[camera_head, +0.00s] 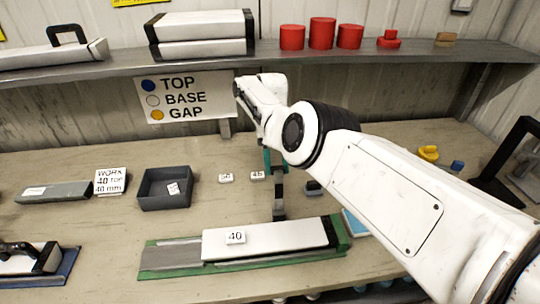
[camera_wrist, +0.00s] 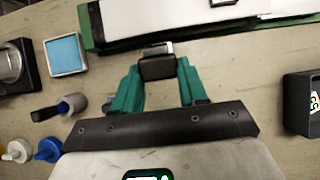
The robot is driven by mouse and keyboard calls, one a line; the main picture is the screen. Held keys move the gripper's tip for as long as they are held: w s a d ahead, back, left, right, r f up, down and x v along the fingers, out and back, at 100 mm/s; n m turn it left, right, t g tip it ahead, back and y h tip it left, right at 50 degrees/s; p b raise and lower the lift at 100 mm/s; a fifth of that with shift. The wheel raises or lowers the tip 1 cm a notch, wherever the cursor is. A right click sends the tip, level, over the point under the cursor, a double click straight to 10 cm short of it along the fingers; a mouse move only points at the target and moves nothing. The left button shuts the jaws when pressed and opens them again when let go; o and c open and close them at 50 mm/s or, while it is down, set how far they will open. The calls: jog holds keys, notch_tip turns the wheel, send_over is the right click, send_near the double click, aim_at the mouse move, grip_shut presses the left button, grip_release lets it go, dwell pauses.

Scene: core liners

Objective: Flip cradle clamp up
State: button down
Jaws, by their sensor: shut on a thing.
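The green cradle (camera_head: 185,258) lies on the bench and holds a white core liner (camera_head: 265,240) with a "40" label. The wrist view shows the cradle's green edge (camera_wrist: 88,28) at the top. The dark clamp (camera_head: 279,205) stands out from the cradle's far side; its dark end block (camera_wrist: 158,67) shows in the wrist view. My gripper (camera_wrist: 160,72) has its teal fingers on either side of this block and is shut on it. In the head view my gripper (camera_head: 273,168) is partly hidden by my arm. The clamp's exact tilt is hard to tell.
A grey bin (camera_head: 152,200) and small white labels (camera_head: 226,178) lie behind the cradle. Another cradle (camera_head: 62,270) with a dark clamp is at left. A blue pad (camera_wrist: 65,54) and a small cup (camera_wrist: 72,105) lie nearby. A shelf (camera_head: 120,72) runs above the bench.

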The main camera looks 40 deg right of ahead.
jog(key=shift+w+d+f, duration=0.1)
jog(key=shift+f, duration=0.5)
jog(key=c, duration=1)
grip_release()
jog(key=o, duration=0.3)
jog(key=shift+w+d+f, duration=0.1)
jog(key=shift+w+d, duration=0.15)
jog(key=shift+o, duration=0.5)
jog(key=shift+a+r, duration=0.1)
jog(key=shift+r, duration=0.15)
jog(key=shift+r, duration=0.1)
